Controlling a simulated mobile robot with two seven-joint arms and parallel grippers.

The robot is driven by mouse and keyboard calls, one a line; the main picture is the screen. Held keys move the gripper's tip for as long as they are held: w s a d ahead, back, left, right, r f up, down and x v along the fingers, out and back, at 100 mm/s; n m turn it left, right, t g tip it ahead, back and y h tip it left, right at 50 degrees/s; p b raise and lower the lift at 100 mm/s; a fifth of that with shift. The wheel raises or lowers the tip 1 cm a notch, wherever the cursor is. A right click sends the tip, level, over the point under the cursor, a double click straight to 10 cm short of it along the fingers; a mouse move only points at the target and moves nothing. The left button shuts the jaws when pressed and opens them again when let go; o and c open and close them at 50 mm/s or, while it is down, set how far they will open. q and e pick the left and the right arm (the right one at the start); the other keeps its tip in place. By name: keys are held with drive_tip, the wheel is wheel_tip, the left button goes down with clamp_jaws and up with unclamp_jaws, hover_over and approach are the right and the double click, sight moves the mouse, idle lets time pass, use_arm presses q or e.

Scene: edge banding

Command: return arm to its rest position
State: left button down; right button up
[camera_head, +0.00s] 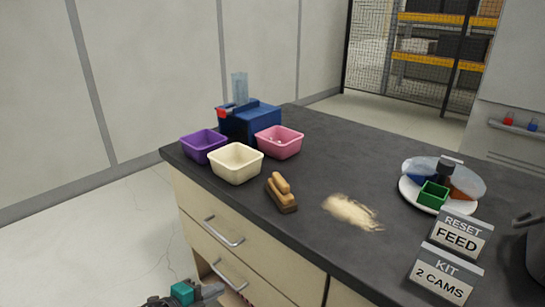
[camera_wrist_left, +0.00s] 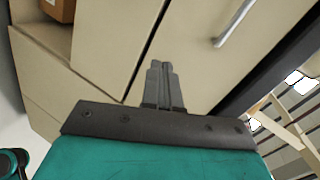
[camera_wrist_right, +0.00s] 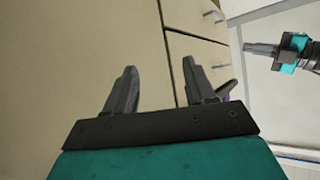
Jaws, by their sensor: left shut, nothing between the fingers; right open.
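My left gripper (camera_head: 212,291) is at the bottom edge of the head view, low in front of the drawers and below the tabletop. In the left wrist view its fingers (camera_wrist_left: 164,85) are together with nothing between them, pointing at the cabinet front. My right gripper is outside the head view. In the right wrist view its fingers (camera_wrist_right: 160,90) are wide apart and empty, facing the cabinet front. My left gripper also shows at the right of the right wrist view (camera_wrist_right: 262,48). Neither gripper touches anything that I can see.
The dark table (camera_head: 335,160) holds purple (camera_head: 203,146), cream (camera_head: 236,163) and pink (camera_head: 279,142) bins, a blue machine (camera_head: 252,122), a wooden brush (camera_head: 281,193), a dust pile (camera_head: 351,211), a round plate (camera_head: 408,196) and signs (camera_head: 459,234). Drawer handles (camera_head: 223,232) stick out near my left gripper.

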use_arm(q)
drive_tip(key=s+r+n+y+p, duration=0.3)
drive_tip(key=s+r+n, duration=0.1)
drive_tip(key=s+n, duration=0.6)
drive_tip(key=s+a+r+n+y+p, duration=0.1)
drive_tip(key=s+r+n+y+p, duration=0.2)
drive_tip(key=s+n, duration=0.7)
drive_tip(key=shift+s+a+r+y+p, duration=0.2)
drive_tip(key=shift+s+r+y+p, duration=0.1)
drive_tip(key=shift+r+p, duration=0.5)
use_arm(e)
drive_tip(key=shift+h, duration=0.5)
drive_tip(key=d+r, duration=0.1)
drive_tip(key=s+d+r, duration=0.1)
drive_tip(key=r, duration=0.1)
drive_tip(key=d+r, duration=0.1)
drive_tip(key=shift+s+r, duration=0.25)
drive_tip(key=shift+r, duration=0.1)
